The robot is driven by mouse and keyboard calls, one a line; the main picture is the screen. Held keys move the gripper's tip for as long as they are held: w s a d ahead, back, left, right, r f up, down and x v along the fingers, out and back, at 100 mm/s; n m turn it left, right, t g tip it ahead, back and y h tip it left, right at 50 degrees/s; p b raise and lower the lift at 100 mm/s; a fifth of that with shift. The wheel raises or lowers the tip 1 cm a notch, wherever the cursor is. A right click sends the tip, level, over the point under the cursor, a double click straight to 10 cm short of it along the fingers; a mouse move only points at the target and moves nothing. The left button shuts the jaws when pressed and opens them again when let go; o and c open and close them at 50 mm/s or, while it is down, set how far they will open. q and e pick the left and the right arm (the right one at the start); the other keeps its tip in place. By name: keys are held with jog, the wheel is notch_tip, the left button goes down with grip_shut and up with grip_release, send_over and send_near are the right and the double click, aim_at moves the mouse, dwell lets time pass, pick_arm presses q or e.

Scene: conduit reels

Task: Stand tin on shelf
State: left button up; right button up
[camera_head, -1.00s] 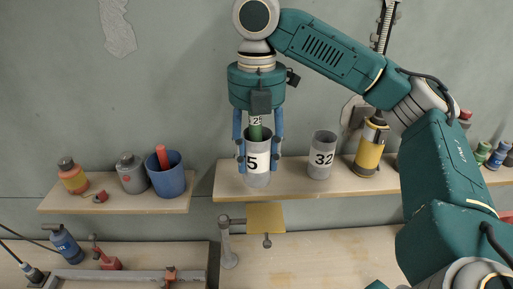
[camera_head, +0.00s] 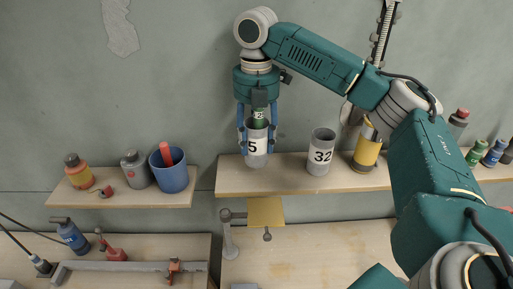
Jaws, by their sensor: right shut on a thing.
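A grey tin with a white label showing "5" (camera_head: 257,146) is held upright between the blue fingers of my right gripper (camera_head: 256,143). The fingers press on its left and right sides. A green piece (camera_head: 260,118) with a small label shows at the tin's mouth, under the gripper's palm. The tin's base is over the left part of the middle wooden shelf (camera_head: 290,183), set back from its front edge. I cannot tell whether the base touches the board. My left gripper is not in view.
A second grey tin marked "32" (camera_head: 321,153) stands right of the held tin, with a gap between. A yellow canister (camera_head: 366,153) stands further right. A blue cup (camera_head: 171,172) and bottles stand on the left shelf. A yellow plate (camera_head: 265,212) hangs below the shelf front.

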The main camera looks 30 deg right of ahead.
aim_at(256, 150)
notch_tip(256, 150, down, 3)
jog(key=shift+p, duration=1.15)
jog(key=shift+w+d+f, duration=0.1)
jog(key=shift+w+f, duration=0.05)
jog(key=shift+f, duration=0.25)
jog(key=shift+f, duration=0.1)
jog(key=o, duration=1.2)
jog(key=shift+c, duration=0.2)
